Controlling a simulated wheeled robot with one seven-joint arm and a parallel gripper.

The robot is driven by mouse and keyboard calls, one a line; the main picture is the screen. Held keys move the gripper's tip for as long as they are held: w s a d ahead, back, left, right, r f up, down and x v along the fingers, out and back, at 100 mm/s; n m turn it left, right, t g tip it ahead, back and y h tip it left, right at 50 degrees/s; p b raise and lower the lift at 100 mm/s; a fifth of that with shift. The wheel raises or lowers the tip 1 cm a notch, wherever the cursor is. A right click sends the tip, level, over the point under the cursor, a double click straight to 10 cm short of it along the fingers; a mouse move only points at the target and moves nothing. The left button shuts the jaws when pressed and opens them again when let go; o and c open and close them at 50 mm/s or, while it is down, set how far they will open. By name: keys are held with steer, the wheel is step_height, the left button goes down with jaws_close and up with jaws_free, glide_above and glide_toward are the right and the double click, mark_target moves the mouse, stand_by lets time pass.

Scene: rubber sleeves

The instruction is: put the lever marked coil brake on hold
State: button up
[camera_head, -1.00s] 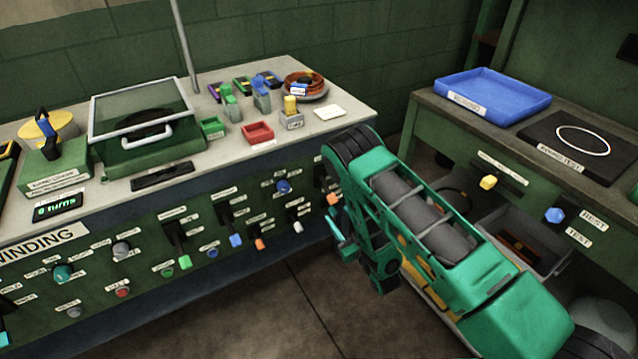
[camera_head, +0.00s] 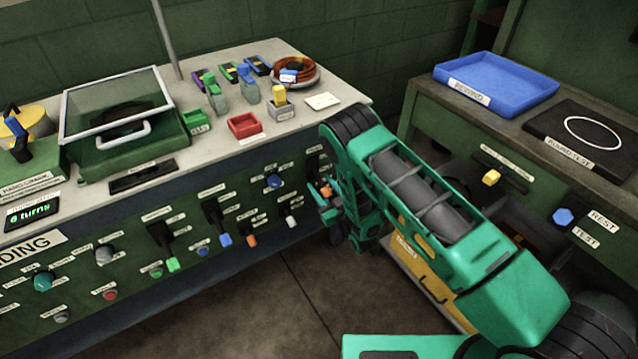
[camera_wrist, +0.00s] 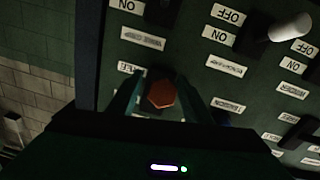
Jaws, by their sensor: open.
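My gripper (camera_head: 322,200) is at the right end of the green front panel. In the wrist view it is open (camera_wrist: 155,98), with one finger on each side of an orange-red hexagonal knob (camera_wrist: 161,94). I cannot tell whether the fingers touch it. In the head view my gripper and arm largely cover this knob. The labels around it are upside down in the wrist view, and one beside it is partly hidden by a finger. I cannot read "coil brake" or "hold" on any label, so I cannot tell which lever is marked so.
A white-tipped lever (camera_head: 291,221) is beside the gripper and shows in the wrist view (camera_wrist: 290,27). Orange-tipped (camera_head: 251,240), blue-tipped (camera_head: 225,240) and green-tipped (camera_head: 173,264) levers are farther left. A blue tray (camera_head: 497,88) stands on the right bench.

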steer(key=shift+x, duration=1.05)
jaws_close()
